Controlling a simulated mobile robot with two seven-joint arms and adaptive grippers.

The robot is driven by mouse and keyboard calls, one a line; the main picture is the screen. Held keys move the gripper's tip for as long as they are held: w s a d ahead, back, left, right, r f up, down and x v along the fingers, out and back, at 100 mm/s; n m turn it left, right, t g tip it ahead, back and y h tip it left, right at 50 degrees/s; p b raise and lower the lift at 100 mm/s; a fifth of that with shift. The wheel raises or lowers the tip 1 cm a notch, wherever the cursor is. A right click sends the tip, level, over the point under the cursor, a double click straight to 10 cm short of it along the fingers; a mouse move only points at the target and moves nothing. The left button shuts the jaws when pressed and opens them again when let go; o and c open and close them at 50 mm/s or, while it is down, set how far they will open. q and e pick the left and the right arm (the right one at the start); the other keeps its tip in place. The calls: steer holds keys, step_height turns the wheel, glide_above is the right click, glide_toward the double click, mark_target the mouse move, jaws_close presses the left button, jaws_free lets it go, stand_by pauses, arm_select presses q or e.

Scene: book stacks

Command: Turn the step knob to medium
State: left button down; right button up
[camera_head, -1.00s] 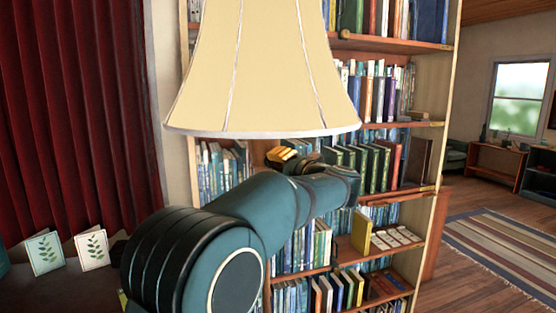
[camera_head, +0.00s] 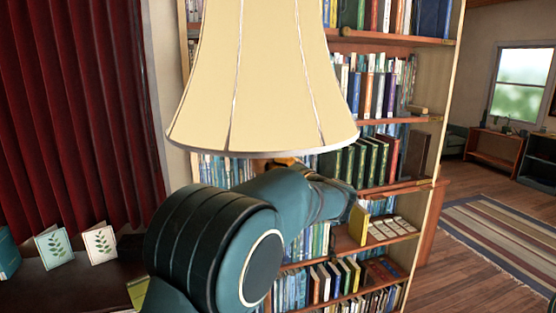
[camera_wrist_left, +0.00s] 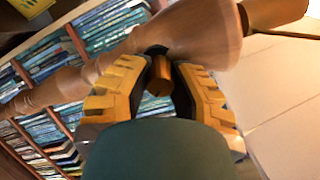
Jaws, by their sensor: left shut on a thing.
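A floor or table lamp with a large cream shade (camera_head: 262,80) fills the middle of the head view. Its turned wooden stem (camera_wrist_left: 200,35) crosses the left wrist view. The small brass step knob (camera_wrist_left: 158,85) sticks out from the stem in that view. My left gripper (camera_wrist_left: 158,72) has its yellow fingers on both sides of the knob and is shut on it. In the head view only a bit of the left gripper (camera_head: 278,162) shows, just under the shade's rim; my arm and the shade hide the rest. My right gripper is out of view.
A tall bookcase (camera_head: 398,205) full of books stands behind the lamp. A red curtain (camera_head: 75,110) hangs at left. Two leaf-print cards (camera_head: 100,243) stand on a dark surface below it. Open floor with a striped rug (camera_head: 500,235) lies at right.

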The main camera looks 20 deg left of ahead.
arm_select(q)
steer(key=m+p, duration=0.6)
steer(key=shift+r, duration=0.2)
steer(key=shift+f+m+p, duration=0.25)
steer(key=shift+m+p, duration=0.95)
steer(key=shift+m, duration=0.4)
steer(key=shift+f, duration=0.1)
steer(key=c, duration=0.8)
jaws_free()
steer(key=shift+o, duration=0.2)
steer(key=shift+s+d, duration=0.1)
steer(key=v, duration=1.1)
steer(key=shift+s+d, duration=0.25)
